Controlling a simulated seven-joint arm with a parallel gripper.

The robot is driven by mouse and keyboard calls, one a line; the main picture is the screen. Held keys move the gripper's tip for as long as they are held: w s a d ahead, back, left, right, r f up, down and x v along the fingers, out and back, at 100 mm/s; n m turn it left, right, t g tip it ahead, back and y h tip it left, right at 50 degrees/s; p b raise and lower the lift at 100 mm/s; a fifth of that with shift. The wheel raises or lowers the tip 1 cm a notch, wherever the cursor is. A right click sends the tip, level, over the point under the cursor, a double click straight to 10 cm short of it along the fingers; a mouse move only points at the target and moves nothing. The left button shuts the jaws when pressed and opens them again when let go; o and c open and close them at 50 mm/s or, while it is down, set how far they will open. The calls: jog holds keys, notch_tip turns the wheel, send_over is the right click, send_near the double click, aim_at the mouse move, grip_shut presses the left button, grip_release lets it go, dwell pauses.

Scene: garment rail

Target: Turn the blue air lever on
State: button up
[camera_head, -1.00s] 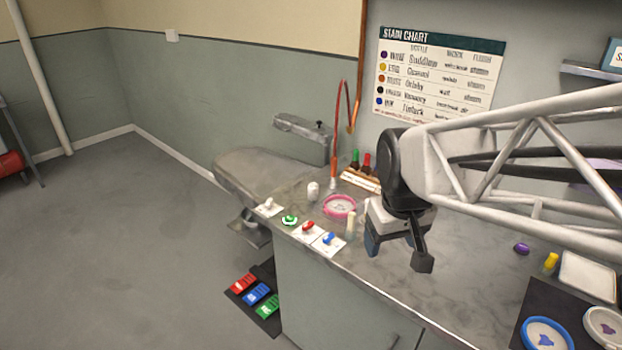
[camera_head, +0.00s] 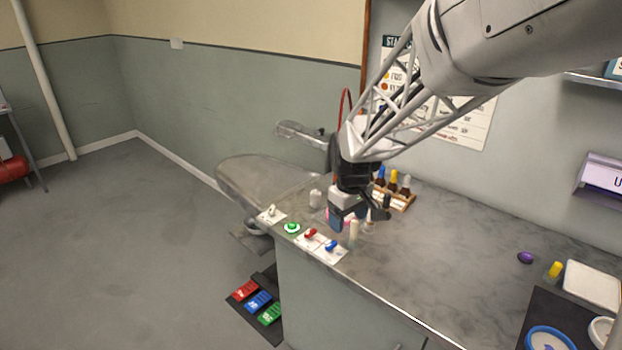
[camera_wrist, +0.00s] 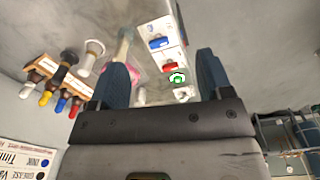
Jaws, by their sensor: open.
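The blue air lever (camera_head: 331,246) sits on a white plate at the front left edge of the counter. In the wrist view the blue lever (camera_wrist: 158,43) is at the top, between and beyond my fingertips. The red lever (camera_head: 310,233) is beside it, then the green knob (camera_head: 291,228) and a white lever (camera_head: 271,211). My gripper (camera_head: 352,221) is open and empty above the counter, behind and slightly right of the blue lever, apart from it. In the wrist view my gripper (camera_wrist: 163,75) shows both blue fingers spread.
A pale bottle (camera_head: 353,232) stands close to the right of the blue lever. A wooden rack (camera_head: 399,199) of colour-capped bottles stands behind my gripper. A pink ring is partly hidden by my gripper. Red, blue and green pedals (camera_head: 257,301) lie on the floor.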

jog(key=n, duration=0.2)
send_over(331, 243)
jog(key=shift+g, duration=0.3)
notch_tip(331, 243, down, 7)
jog(key=shift+f, duration=0.1)
jog(key=shift+s+f, duration=0.1)
jog(key=shift+f, duration=3.7)
jog(key=c, duration=0.9)
